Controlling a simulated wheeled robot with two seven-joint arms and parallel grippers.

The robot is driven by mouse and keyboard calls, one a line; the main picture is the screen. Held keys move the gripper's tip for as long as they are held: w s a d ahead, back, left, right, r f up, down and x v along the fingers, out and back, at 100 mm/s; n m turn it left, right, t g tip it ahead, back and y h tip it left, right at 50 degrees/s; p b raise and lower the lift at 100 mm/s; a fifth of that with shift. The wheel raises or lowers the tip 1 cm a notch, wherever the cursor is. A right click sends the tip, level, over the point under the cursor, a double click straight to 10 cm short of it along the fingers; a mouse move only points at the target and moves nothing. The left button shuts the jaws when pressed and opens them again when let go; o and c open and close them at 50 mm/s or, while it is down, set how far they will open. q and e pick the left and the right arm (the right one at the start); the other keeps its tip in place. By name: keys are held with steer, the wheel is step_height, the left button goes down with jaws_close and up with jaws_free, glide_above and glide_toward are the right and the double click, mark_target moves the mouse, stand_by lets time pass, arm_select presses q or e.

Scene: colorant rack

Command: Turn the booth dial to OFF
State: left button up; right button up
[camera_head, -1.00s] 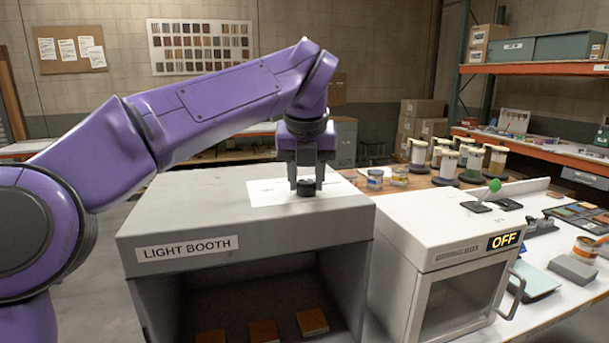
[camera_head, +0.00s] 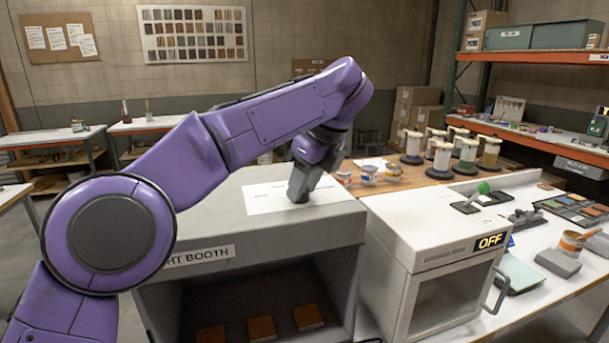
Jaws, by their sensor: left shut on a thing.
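The light booth (camera_head: 250,240) is a grey box with an open front and a "LIGHT BOOTH" label, partly covered by my left arm. A white plate (camera_head: 262,204) with faint markings lies on its top. My left gripper (camera_head: 299,198) points down at this plate, tilted, and is shut on the booth dial. The dial was a small black knob earlier; now the gripper hides nearly all of it, so its setting cannot be read. My right gripper is not in view.
Several capped jars (camera_head: 442,155) and small cans (camera_head: 367,175) stand behind. Wood samples (camera_head: 262,328) lie inside the booth.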

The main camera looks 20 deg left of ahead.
arm_select(q)
steer(key=shift+w+f+n+g+p, duration=0.1)
steer(key=shift+n+g+p, duration=0.4)
steer(key=shift+n, duration=0.5)
steer(key=o, duration=0.9)
steer(key=shift+o, duration=0.7)
steer(key=shift+a, duration=0.3)
steer(key=p+v, duration=0.6)
steer(key=v, duration=0.4)
steer(key=shift+d, duration=0.2)
